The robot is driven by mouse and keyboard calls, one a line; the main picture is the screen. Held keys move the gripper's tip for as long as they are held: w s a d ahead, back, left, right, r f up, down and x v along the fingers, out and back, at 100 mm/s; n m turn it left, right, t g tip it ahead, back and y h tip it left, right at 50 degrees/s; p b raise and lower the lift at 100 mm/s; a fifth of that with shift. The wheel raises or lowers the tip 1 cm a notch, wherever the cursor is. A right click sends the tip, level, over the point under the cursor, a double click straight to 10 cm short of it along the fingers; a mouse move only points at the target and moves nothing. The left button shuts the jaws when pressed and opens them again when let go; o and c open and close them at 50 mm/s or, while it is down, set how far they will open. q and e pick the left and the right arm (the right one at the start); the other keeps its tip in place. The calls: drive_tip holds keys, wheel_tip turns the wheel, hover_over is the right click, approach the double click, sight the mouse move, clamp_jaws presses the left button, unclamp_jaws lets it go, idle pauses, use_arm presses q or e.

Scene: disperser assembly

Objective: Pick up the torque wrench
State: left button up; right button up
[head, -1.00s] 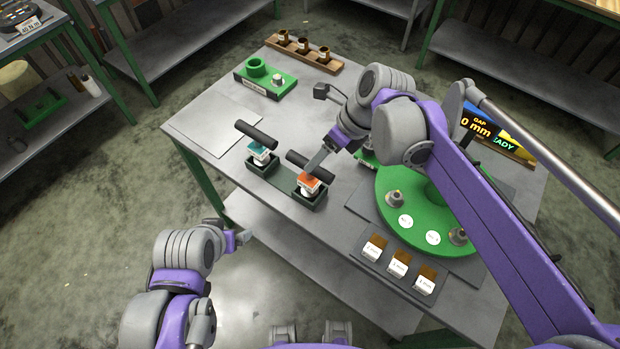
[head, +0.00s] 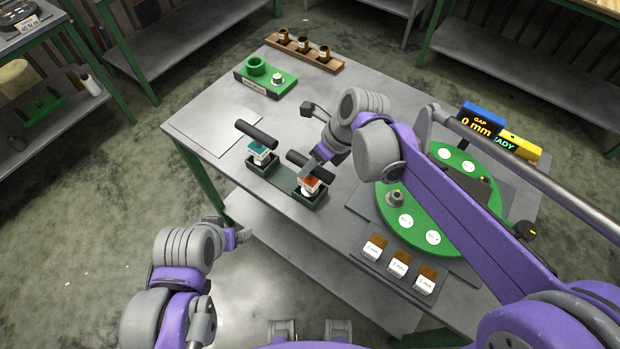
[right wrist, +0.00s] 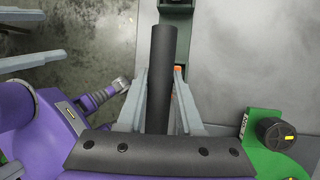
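Two tools with black bar handles stand upright in a dark two-bay holder on the table. One has a teal body (head: 258,152). The other has an orange and white body (head: 310,185). No readable label shows which is the torque wrench. My right gripper (head: 316,166) is at the orange tool. In the right wrist view, the fingers of my right gripper (right wrist: 162,85) lie on both sides of the black handle (right wrist: 161,60), very close to it. Whether they press on it cannot be told. My left gripper (head: 242,236) is off the table's front edge, away from the tools.
A green round fixture (head: 392,212) with white discs is right of the tools, partly behind my right arm. Labelled blocks (head: 398,264) lie in front of it. A gap display (head: 482,121) stands at the back right. A green block (head: 264,80) and a wooden rack (head: 304,57) sit at the back left.

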clamp_jaws()
idle(1.0)
